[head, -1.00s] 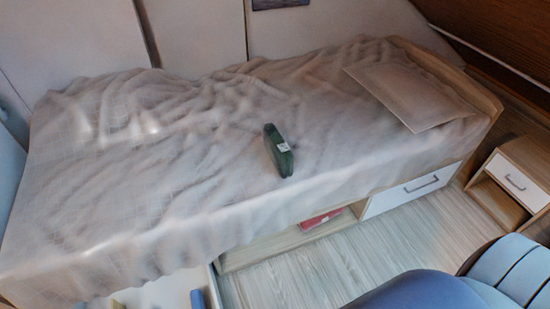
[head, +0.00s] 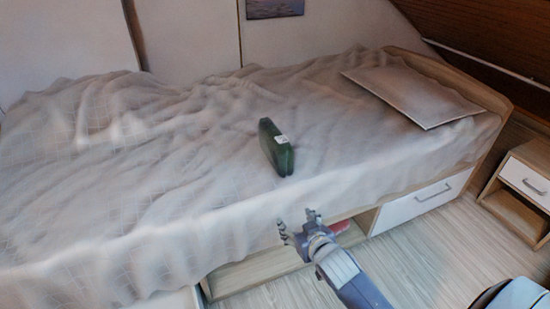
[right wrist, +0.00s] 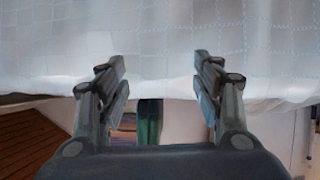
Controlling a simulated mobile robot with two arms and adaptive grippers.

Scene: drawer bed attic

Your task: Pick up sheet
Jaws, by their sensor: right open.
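The sheet (head: 180,165) is pale, whitish-grey and wrinkled, and covers the bed with its front edge hanging down. In the right wrist view the sheet (right wrist: 160,35) shows a faint dotted grid, and its hanging edge lies around the level of the fingers. My right gripper (head: 296,222) is open and empty in front of the hanging edge at the bed's front side. In the right wrist view my right gripper (right wrist: 160,68) has its fingers apart, with sheet behind them. Whether they touch it I cannot tell. My left gripper is not in view.
A dark green object with a white label (head: 276,148) stands on the sheet. A flat panel-like pillow (head: 412,95) lies at the bed's right end. Below are a white drawer (head: 422,202) and a red item (head: 339,228) in an open shelf. A nightstand (head: 522,182) stands right.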

